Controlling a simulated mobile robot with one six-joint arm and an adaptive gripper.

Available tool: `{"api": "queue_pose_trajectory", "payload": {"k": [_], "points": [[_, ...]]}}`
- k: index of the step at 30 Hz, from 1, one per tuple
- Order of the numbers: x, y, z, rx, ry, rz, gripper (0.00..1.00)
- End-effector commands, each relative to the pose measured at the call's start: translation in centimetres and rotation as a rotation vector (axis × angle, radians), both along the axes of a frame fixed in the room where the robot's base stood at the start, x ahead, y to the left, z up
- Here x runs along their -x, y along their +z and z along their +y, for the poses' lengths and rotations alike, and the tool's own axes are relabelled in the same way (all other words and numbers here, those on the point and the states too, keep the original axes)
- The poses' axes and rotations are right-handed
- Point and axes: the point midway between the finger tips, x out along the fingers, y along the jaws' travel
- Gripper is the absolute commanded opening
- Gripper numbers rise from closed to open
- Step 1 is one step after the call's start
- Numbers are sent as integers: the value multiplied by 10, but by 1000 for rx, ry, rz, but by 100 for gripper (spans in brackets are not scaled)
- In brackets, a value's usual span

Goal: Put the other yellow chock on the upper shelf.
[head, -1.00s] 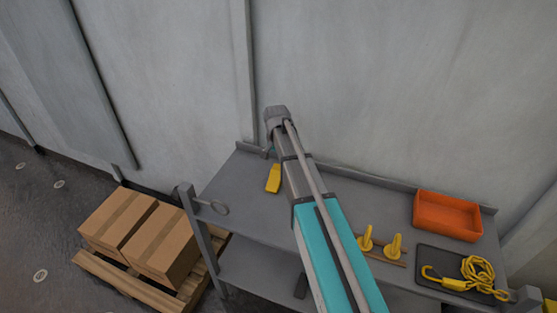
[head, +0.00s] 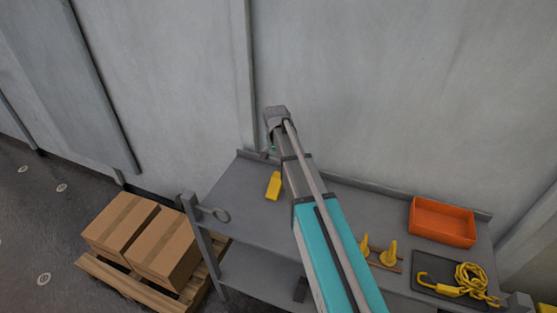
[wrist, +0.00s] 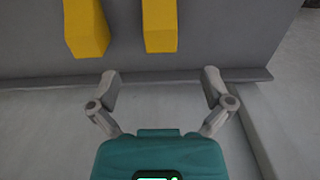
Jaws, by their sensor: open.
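In the wrist view two yellow chocks, a left one (wrist: 86,28) and a right one (wrist: 160,26), lie side by side on the grey upper shelf (wrist: 225,40). In the head view one yellow chock (head: 273,186) shows on the upper shelf (head: 240,195), just left of my arm; the other is not visible there, and my arm covers part of the shelf. My gripper (wrist: 160,82) is open and empty, its fingertips near the shelf's raised edge and apart from both chocks. In the head view it is mostly hidden beside the wrist.
An orange bin (head: 441,222), two yellow upright pieces (head: 388,254) and a dark mat (head: 425,263) with a yellow chain and hook (head: 470,278) occupy the shelf's right. Boxes (head: 165,243) stand on a pallet. A wall rises behind.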

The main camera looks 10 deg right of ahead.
Motion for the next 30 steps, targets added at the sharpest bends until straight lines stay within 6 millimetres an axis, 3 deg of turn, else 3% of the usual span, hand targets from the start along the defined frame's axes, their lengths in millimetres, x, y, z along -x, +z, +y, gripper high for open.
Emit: {"api": "queue_pose_trajectory", "payload": {"k": [10,14,17,27,30], "points": [[2,0,0,0,3,0,100],[16,0,0,0,30,0,100],[41,0,0,0,83,0,100],[176,0,-2,1,409,1,100],[206,0,-2,1,495,1,100]]}}
